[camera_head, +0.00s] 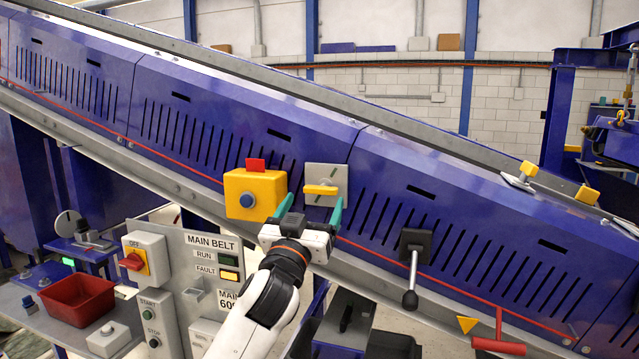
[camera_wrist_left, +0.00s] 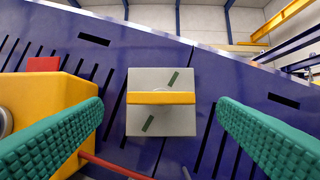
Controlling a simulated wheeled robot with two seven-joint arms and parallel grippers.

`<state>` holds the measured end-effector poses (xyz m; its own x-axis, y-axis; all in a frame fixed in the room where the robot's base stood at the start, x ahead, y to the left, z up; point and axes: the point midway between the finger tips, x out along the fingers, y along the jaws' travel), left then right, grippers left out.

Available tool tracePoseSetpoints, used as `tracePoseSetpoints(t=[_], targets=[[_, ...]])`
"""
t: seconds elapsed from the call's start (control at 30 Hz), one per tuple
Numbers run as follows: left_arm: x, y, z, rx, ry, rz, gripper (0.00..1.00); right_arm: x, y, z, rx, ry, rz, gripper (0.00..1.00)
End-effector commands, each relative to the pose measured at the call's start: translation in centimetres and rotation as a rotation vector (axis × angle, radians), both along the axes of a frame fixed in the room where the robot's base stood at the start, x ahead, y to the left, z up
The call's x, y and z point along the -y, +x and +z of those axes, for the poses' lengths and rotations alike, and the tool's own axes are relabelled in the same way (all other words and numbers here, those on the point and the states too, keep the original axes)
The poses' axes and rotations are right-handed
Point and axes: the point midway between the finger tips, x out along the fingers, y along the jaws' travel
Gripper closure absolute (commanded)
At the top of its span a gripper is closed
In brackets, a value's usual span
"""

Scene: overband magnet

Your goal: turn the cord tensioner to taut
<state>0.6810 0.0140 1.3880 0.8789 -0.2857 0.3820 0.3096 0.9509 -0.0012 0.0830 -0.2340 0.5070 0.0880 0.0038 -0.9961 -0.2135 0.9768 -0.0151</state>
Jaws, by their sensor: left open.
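A grey square plate (camera_head: 340,176) with a yellow bar handle (camera_head: 321,189) is on the blue conveyor side; it appears to be the cord tensioner. In the left wrist view the yellow bar (camera_wrist_left: 161,98) lies level across the plate (camera_wrist_left: 145,80), with slanted dark green marks above and below it. My left gripper (camera_head: 311,208) is open, its green fingers just below and either side of the plate in the head view. In the wrist view the fingers stand wide apart, left and right of the bar, not touching it. My right gripper is not in view.
A yellow box (camera_head: 262,191) with a blue button and red top sits close left of the plate. A thin red cord (camera_head: 400,262) runs along the conveyor. A black-knobbed lever (camera_head: 412,270) hangs to the right. A control panel (camera_head: 205,262) stands at lower left.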

Motion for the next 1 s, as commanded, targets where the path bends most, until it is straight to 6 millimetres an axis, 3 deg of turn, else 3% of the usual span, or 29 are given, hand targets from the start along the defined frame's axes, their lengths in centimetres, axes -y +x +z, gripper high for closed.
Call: tracePoseSetpoints(t=[0.1,0.3,0.73,1.0], targets=[[0.6,2.0,1.2,-0.002,0.001,0.001,0.18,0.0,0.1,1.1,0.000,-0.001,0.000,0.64],[1.2,4.0,1.9,-0.001,0.000,0.002,0.18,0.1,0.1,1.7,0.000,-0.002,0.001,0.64],[1.5,4.8,2.0,0.000,0.000,0.001,0.18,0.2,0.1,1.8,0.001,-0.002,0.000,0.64],[1.5,4.7,2.0,-0.001,0.000,0.001,0.61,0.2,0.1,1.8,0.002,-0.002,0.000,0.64]])
